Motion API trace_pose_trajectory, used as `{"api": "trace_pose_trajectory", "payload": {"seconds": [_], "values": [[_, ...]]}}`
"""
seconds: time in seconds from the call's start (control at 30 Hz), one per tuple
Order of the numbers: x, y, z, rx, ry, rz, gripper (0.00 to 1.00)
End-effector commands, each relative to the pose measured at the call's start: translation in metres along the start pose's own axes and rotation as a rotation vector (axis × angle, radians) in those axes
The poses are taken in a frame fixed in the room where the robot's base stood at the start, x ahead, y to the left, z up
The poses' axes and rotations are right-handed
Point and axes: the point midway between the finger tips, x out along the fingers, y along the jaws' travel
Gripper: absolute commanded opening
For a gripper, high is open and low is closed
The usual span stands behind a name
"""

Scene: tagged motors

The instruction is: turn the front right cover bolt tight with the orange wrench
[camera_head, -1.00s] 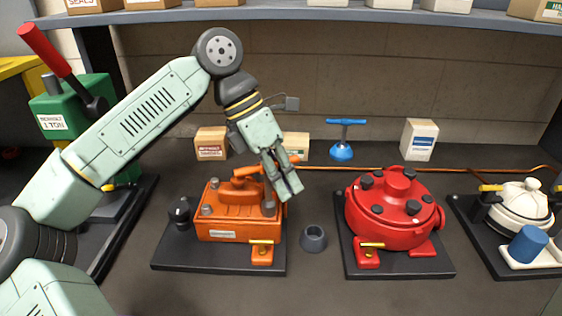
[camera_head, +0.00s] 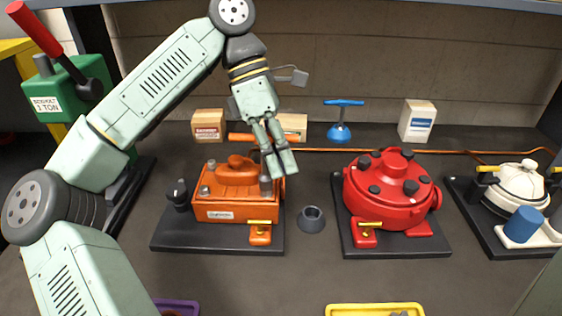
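The orange motor (camera_head: 228,211) sits on a dark base plate, with a rounded orange cover on top and grey bolts around it. The front right cover bolt (camera_head: 266,187) is just below my fingertips; how the wrench meets it is hard to see. The orange wrench shows as a level crossbar (camera_head: 240,137), above the cover's right side. My gripper (camera_head: 279,166) points down in front of this bar, its fingers apparently closed around the wrench. The fingers hide the wrench's middle and shaft.
A grey round socket holder (camera_head: 311,219) stands empty right of the orange motor. A red motor (camera_head: 387,205) and a white one (camera_head: 520,187) stand farther right. A blue T-handled tool (camera_head: 341,132) stands behind. A yellow tray (camera_head: 345,310) shows at the front edge.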

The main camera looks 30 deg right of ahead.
Motion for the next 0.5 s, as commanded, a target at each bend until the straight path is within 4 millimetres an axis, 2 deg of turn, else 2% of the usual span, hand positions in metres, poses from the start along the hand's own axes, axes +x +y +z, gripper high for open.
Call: {"api": "trace_pose_trajectory", "payload": {"seconds": [0.17,0.5], "values": [[-0.007,-0.002,0.003,0.0,0.0,0.002,0.0],[-0.037,-0.014,0.014,-0.001,0.002,0.003,0.0]]}}
